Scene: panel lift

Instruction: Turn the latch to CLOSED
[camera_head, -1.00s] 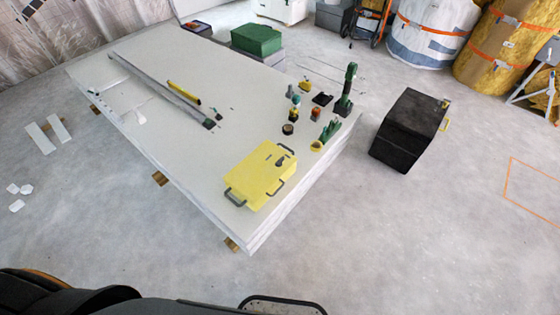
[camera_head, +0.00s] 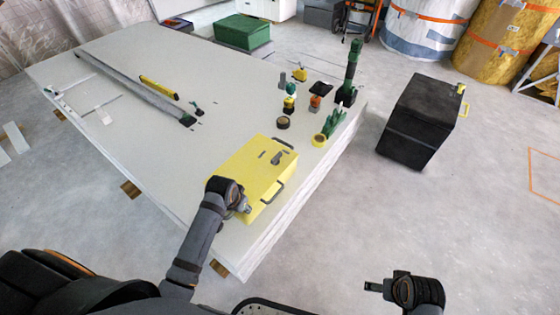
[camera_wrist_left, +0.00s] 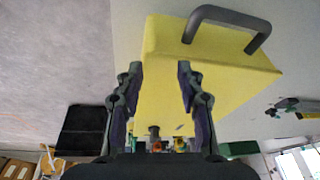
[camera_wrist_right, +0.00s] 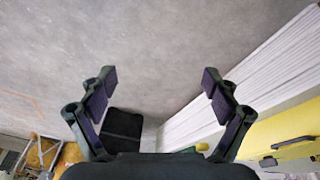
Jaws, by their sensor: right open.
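The yellow box (camera_head: 245,165) lies near the front right corner of the panel stack, with grey handles on its sides. A small dark latch (camera_head: 277,157) sits on its top; any lettering is too small to read. My left gripper (camera_head: 244,208) is at the box's front left side. In the left wrist view its fingers (camera_wrist_left: 157,78) are apart with the yellow box beyond them and a grey handle (camera_wrist_left: 230,22) above. My right gripper (camera_head: 374,287) is over the floor, right of the stack; the right wrist view shows it open and empty (camera_wrist_right: 154,78).
The white panel stack (camera_head: 130,140) carries a long rail (camera_head: 135,85), a yellow level (camera_head: 158,88), a tape roll (camera_head: 283,122) and several small tools behind the box. A black case (camera_head: 420,115) stands on the floor at right. Floor at the front right is clear.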

